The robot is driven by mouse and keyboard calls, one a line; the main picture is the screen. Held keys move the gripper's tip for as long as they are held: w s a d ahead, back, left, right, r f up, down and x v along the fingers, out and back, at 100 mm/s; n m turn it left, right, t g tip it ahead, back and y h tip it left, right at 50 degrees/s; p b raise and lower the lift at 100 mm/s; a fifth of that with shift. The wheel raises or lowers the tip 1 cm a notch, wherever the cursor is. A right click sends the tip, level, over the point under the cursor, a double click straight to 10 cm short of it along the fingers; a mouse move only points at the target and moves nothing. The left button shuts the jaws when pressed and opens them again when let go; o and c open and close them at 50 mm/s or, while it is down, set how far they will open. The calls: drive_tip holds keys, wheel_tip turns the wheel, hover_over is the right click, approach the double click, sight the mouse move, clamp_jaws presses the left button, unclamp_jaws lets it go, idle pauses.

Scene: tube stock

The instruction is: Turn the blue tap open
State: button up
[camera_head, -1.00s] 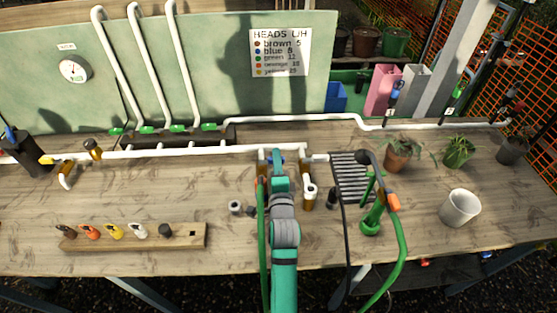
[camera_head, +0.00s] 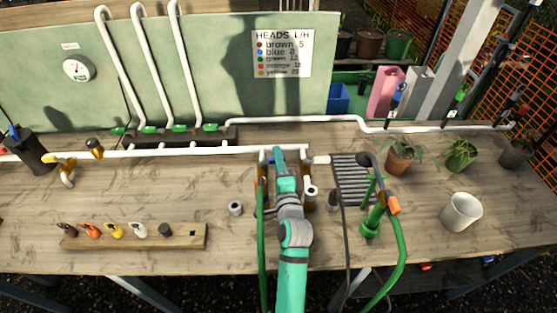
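My teal arm reaches over the bench to the white pipe (camera_head: 200,151), near brass fittings (camera_head: 303,154) at its right end. My gripper (camera_head: 279,157) is at the pipe there, seen from behind; its fingers are hidden by my arm, so I cannot tell if they are open or touching anything. A small patch of blue (camera_head: 271,158) shows beside the gripper and may be the blue tap's handle; its turn position cannot be made out. A bit of blue (camera_head: 13,131) also tops the dark container at the far left.
A green hose (camera_head: 262,240) runs just left of my arm. A wooden block (camera_head: 190,236) with small coloured heads lies at front left.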

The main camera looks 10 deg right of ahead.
drive_tip(key=s, duration=1)
drive_tip(key=shift+s+a, duration=0.4)
